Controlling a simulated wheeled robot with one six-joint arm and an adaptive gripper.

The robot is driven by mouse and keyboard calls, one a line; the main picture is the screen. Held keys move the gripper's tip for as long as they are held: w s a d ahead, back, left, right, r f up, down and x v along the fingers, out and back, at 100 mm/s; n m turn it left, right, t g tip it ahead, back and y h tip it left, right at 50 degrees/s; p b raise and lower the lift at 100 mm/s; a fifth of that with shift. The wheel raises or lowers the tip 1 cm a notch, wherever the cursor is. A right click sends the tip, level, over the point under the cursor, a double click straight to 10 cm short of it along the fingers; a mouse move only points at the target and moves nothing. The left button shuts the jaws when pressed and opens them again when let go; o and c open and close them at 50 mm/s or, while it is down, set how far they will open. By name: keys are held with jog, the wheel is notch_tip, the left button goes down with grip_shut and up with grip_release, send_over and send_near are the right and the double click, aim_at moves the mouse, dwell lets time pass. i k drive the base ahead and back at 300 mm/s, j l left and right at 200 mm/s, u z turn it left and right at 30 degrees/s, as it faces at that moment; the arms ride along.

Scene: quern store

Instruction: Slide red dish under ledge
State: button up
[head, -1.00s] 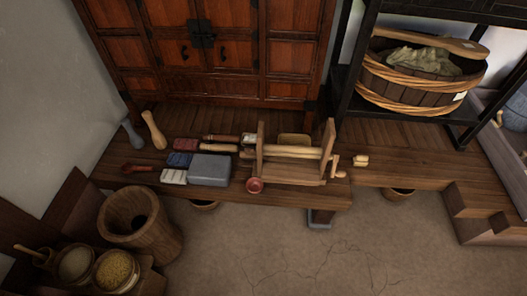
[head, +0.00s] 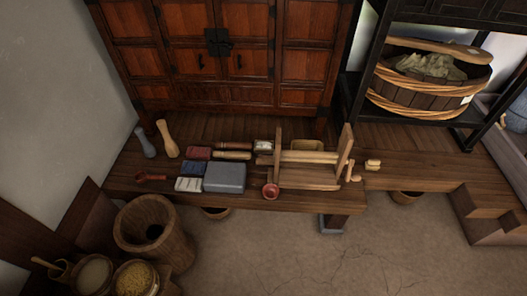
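A small red dish (head: 270,191) sits near the front edge of the low wooden ledge (head: 320,201), in the head view. It is at the left front foot of a wooden roller frame (head: 310,178), close beside it; I cannot tell whether they touch. Its inside faces up toward me. A shadowed gap shows beneath the ledge's front edge, with round bowls (head: 217,213) partly hidden under it. My gripper is not in view.
A grey block (head: 225,177) and several small cloth-like blocks lie left of the dish. A wooden mortar (head: 155,232) and grain tubs (head: 135,279) stand at lower left. A wooden step (head: 490,212) is at right. The floor (head: 300,255) in front is clear.

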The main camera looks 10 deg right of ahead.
aim_at(270, 192)
jog(key=k+u, duration=0.1)
jog(key=i+l+u, duration=0.1)
jog(key=u, duration=0.3)
jog(key=i+l+u, duration=0.1)
jog(key=u, duration=0.3)
jog(key=l+u, duration=0.1)
jog(key=u, duration=0.3)
jog(key=i+l+u, duration=0.1)
jog(key=l, duration=0.3)
jog(key=i+l+u, duration=0.1)
jog(key=l, duration=0.35)
jog(key=i+l+u, duration=0.15)
jog(key=l, duration=0.3)
jog(key=i+l+u, duration=0.1)
jog(key=l, duration=0.3)
